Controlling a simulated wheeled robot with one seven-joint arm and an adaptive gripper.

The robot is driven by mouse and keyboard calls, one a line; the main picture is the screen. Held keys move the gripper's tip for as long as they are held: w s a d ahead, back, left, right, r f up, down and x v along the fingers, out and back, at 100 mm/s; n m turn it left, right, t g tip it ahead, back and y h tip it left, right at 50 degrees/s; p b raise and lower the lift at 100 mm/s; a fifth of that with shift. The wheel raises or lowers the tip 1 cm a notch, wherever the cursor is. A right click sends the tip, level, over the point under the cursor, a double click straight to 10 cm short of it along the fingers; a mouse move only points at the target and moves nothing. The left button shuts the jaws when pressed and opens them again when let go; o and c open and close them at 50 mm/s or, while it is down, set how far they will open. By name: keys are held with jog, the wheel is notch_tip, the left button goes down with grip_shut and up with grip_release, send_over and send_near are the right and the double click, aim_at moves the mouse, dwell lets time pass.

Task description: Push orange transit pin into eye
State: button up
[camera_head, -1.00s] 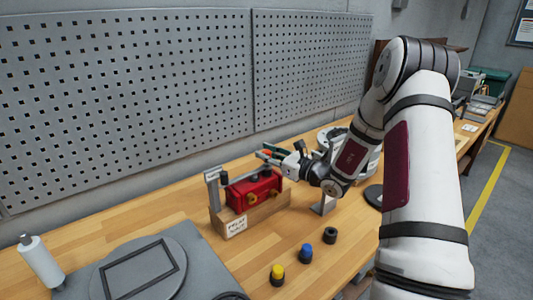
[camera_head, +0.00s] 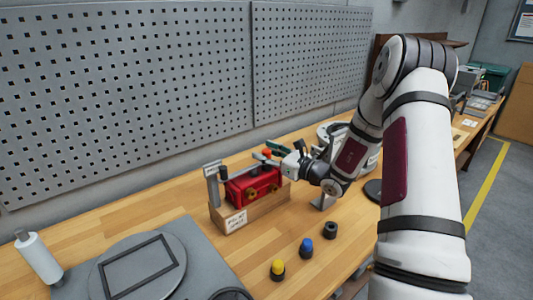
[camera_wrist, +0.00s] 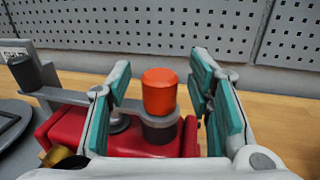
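The orange transit pin (camera_wrist: 160,92) stands upright at the eye (camera_wrist: 180,127) of a flat grey arm over the red actuator body (camera_wrist: 70,130). A dark cylinder shows below the orange part; I cannot tell how deep the pin sits. My gripper (camera_wrist: 158,98) is open, with one teal finger pad on each side of the pin and a visible gap on both sides. In the head view the pin (camera_head: 267,153) is a small orange spot by my gripper (camera_head: 273,152), above the red body (camera_head: 252,186).
The actuator sits on a wooden block (camera_head: 262,206) with a label. A grey upright post (camera_head: 212,186) stands at its left. Yellow (camera_head: 277,269), blue (camera_head: 306,247) and black (camera_head: 330,229) capped pieces stand in front. A perforated wall panel (camera_head: 120,95) rises behind.

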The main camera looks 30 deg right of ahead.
jog(key=v, duration=1.2)
dwell(0.4)
